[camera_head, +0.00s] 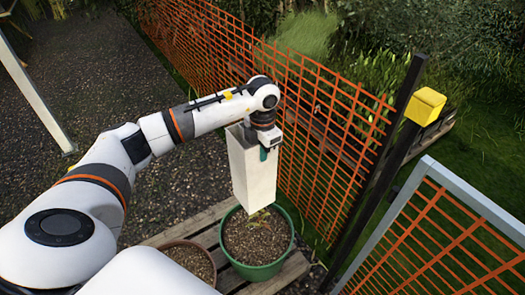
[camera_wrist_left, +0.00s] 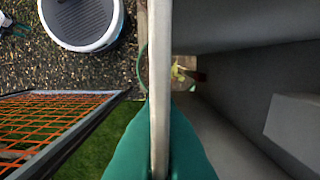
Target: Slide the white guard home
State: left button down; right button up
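The white guard (camera_head: 252,180) is a tall square tube, open at the top, and looks nearly upright above the soil of the green pot (camera_head: 230,256). My left gripper (camera_head: 264,153) is at its upper edge. In the left wrist view the teal fingers of the left gripper (camera_wrist_left: 160,150) close on one wall of the guard (camera_wrist_left: 160,70), one finger inside the tube and one outside. Through the tube a small yellow-green plant (camera_wrist_left: 180,73) shows at the bottom. I cannot tell whether the guard's lower end touches the soil. My right gripper is not in view.
A brown pot (camera_head: 168,243) of soil stands left of the green pot, both on a wooden slatted platform (camera_head: 200,222). Orange mesh fencing (camera_head: 330,130) runs close behind the guard.

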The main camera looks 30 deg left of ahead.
pick_arm(q)
jog(key=shift+f+b, duration=2.2)
jog(key=shift+f, duration=0.9)
jog(key=b, duration=0.6)
send_over(263, 194)
jog(key=shift+a+f, duration=0.1)
jog(key=shift+f, duration=3.75)
jog(key=shift+f+b, duration=2.05)
jog(key=shift+f, duration=0.95)
jog(key=shift+a+f+b, duration=0.2)
jog(key=shift+f+b, duration=0.3)
jog(key=shift+f, duration=0.2)
jog(key=shift+s+f, duration=0.1)
